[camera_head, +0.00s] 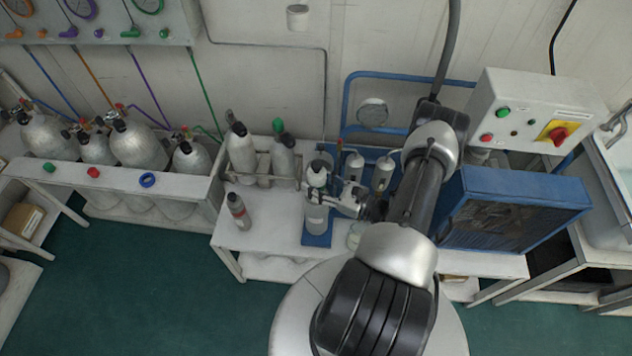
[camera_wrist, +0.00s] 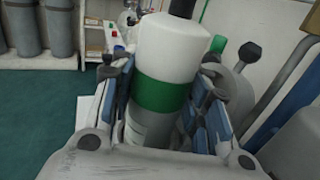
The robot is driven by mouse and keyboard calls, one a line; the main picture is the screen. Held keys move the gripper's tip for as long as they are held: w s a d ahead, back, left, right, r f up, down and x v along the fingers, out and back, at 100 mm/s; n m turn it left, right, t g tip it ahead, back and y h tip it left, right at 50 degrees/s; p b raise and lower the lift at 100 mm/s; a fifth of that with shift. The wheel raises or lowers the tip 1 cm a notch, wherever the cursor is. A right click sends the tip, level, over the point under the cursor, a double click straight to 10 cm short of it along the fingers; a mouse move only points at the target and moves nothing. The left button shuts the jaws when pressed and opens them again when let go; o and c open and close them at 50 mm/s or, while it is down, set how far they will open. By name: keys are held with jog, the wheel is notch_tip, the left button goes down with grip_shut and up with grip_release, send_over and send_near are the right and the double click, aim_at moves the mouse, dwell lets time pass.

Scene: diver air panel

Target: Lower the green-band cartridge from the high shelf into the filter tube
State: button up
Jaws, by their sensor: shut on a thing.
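The green-band cartridge (camera_wrist: 160,92) is white with a black top and a wide green band, and it stands close to upright between my gripper's blue-padded fingers (camera_wrist: 165,105). My gripper is shut on it around the band. In the head view my gripper (camera_head: 335,197) reaches in from the right, and the cartridge's white upper part (camera_head: 316,178) shows above it. A pale cylinder, seemingly the filter tube (camera_head: 316,219), stands directly below on a blue base (camera_head: 318,239). Whether the cartridge's lower end is inside it cannot be told. I cannot make out the high shelf.
A grey bottle with a red band (camera_head: 238,210) stands on the white bench (camera_head: 255,238) to the left. A rack with tall cylinders (camera_head: 283,160) stands behind it. Small canisters (camera_head: 383,173) stand behind my gripper. A blue case (camera_head: 520,208) is to the right.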

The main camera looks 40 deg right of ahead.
jog(key=shift+f+b, duration=0.65)
jog(key=shift+f, duration=0.2)
jog(key=shift+f+b, duration=1.6)
jog(key=shift+f, duration=0.15)
jog(key=o, duration=1.1)
jog(key=shift+f, duration=0.1)
jog(key=shift+o, duration=1.4)
jog(key=shift+a, duration=0.1)
jog(key=shift+s+f, duration=0.1)
jog(key=v, duration=1.2)
jog(key=shift+d+r, duration=0.3)
jog(key=shift+r, duration=0.05)
jog(key=shift+w+r, duration=0.1)
jog(key=shift+w, duration=0.2)
